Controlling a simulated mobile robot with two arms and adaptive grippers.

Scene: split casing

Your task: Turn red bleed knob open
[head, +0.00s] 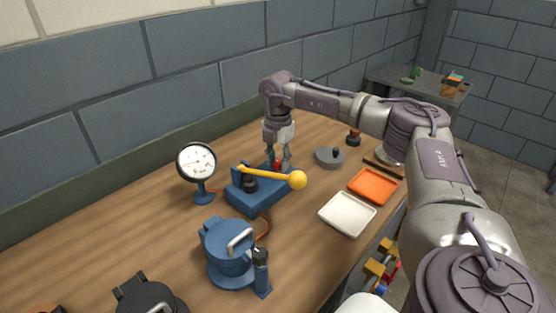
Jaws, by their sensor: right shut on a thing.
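The red bleed knob (278,163) sits on the far right part of the blue pump base (243,203). Only a little of its red shows between my fingers. My right gripper (278,161) points down from above and is shut on the knob. A yellow lever with a round ball end (297,180) crosses in front of the knob, close to the gripper. A dial gauge (197,162) on a blue stand is left of the pump. How far the knob is turned cannot be seen. My left gripper is not in view.
A blue lidded casing (228,246) stands in front of the pump, with a black-topped post beside it. An empty white tray (347,214) and an orange tray (372,186) lie to the right. A grey round lid (329,157) lies behind them. The wall runs along the back.

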